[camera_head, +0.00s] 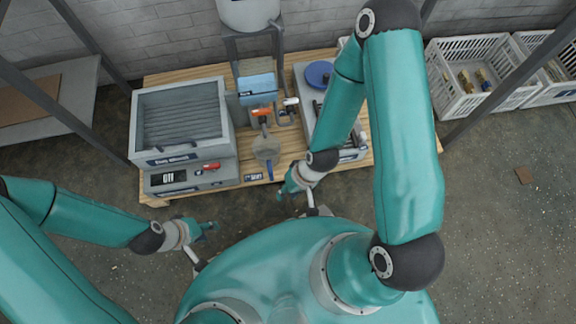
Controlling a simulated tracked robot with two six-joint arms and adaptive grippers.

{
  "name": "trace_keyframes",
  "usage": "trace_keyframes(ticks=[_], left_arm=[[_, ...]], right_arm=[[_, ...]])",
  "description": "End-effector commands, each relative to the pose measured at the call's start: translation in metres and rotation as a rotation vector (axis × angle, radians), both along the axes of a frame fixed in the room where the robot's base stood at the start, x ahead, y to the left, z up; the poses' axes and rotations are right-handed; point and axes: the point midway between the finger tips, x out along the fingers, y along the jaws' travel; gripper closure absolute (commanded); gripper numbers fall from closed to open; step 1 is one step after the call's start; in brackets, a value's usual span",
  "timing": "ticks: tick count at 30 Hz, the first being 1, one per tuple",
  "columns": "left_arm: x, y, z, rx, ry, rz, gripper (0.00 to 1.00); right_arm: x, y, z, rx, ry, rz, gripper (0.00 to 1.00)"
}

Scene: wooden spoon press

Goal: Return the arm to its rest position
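My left gripper (209,229) is at the lower left, in front of the wooden workbench (160,200) and over the dark floor. No object shows at its fingers. My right gripper (283,192) points left and down near the bench's front edge, to the right of the blue handle on the bench. It looks apart from that handle, and I see nothing in it. Both grippers are too small to tell whether their fingers are open or shut. My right arm's upper links cover part of the bench's right side.
A grey press-like machine (182,115) with a ribbed top and red handle stands on the bench's left. An orange-topped valve (262,112) and a grey unit with a blue disc (318,74) stand beside it. White crates (455,98) sit at right. The right floor is mostly clear.

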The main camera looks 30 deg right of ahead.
Motion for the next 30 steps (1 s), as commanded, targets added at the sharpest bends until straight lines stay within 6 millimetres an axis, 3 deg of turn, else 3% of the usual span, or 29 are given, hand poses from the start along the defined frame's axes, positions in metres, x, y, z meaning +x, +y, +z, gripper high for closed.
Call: trace_keyframes(ticks=[6,11,17,30], left_arm=[[0.000,0.000,0.003,0.000,0.000,0.001,0.60],[0.000,0.000,0.024,0.000,0.000,0.001,0.60],[0.000,0.000,0.082,0.000,0.000,0.000,0.60],[0.000,0.000,0.243,0.000,0.000,0.000,0.60]], right_arm=[[0.000,0.001,0.003,0.001,-0.001,0.004,0.69],[0.001,0.001,0.024,0.001,-0.001,0.006,0.69],[0.001,0.001,0.082,0.001,-0.002,0.007,0.69],[0.001,0.001,0.242,0.001,-0.002,0.007,0.69]])
